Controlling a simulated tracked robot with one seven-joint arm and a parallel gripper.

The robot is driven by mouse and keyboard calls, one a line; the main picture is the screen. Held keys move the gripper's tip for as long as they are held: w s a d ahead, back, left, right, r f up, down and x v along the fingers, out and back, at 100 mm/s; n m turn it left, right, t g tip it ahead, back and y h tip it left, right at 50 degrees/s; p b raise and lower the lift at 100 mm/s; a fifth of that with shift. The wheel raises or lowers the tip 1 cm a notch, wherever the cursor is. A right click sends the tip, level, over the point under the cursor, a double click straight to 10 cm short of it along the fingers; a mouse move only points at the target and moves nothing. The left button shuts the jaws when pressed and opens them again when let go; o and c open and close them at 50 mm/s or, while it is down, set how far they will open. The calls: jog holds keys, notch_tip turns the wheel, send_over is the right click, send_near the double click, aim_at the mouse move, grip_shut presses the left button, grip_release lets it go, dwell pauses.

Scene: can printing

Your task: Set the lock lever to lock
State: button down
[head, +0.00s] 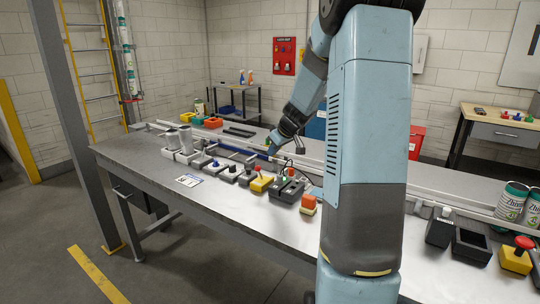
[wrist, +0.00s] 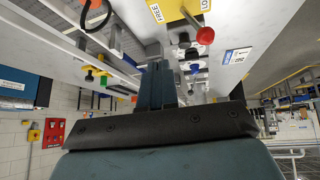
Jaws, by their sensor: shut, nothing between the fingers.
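The lock lever has a red knob (wrist: 205,35) on a short grey stem. It rises from a yellow housing (wrist: 170,8) at the top of the wrist view. White labels on the housing read "FREE" and, partly cut off, "LO". I cannot tell for sure which label the lever points to. In the head view a yellow box with a red knob (head: 262,184) stands in the bench row and looks like the same unit. My gripper (wrist: 158,72) is shut and empty, apart from the lever. In the head view its tip (head: 270,148) is over the bench, behind the row.
The long grey bench (head: 140,155) carries a row of control boxes, including a blue-knobbed one (head: 214,164) and an orange one (head: 308,203). White-and-green cans (head: 511,202) and a red-button yellow box (head: 517,256) stand at right. Rails (head: 300,160) run behind the row.

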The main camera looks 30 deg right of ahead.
jog(key=s+a+v, duration=0.1)
jog(key=v, duration=0.9)
jog(key=shift+s+f, duration=0.25)
jog(key=shift+s, duration=0.05)
jog(key=shift+a, duration=0.15)
jog(key=s+a+r+m+g, duration=0.1)
jog(key=s+a+r, duration=0.2)
jog(key=s+a, duration=0.4)
jog(key=s+a+r, duration=0.2)
jog(key=s+a, duration=0.4)
jog(key=a, duration=0.1)
jog(key=s+a+m+h, duration=0.1)
jog(key=s+a+m, duration=0.2)
jog(key=s, duration=1.3)
jog(key=shift+a+f+h, duration=0.3)
jog(key=shift+a+h, duration=0.1)
jog(key=shift+a, duration=0.2)
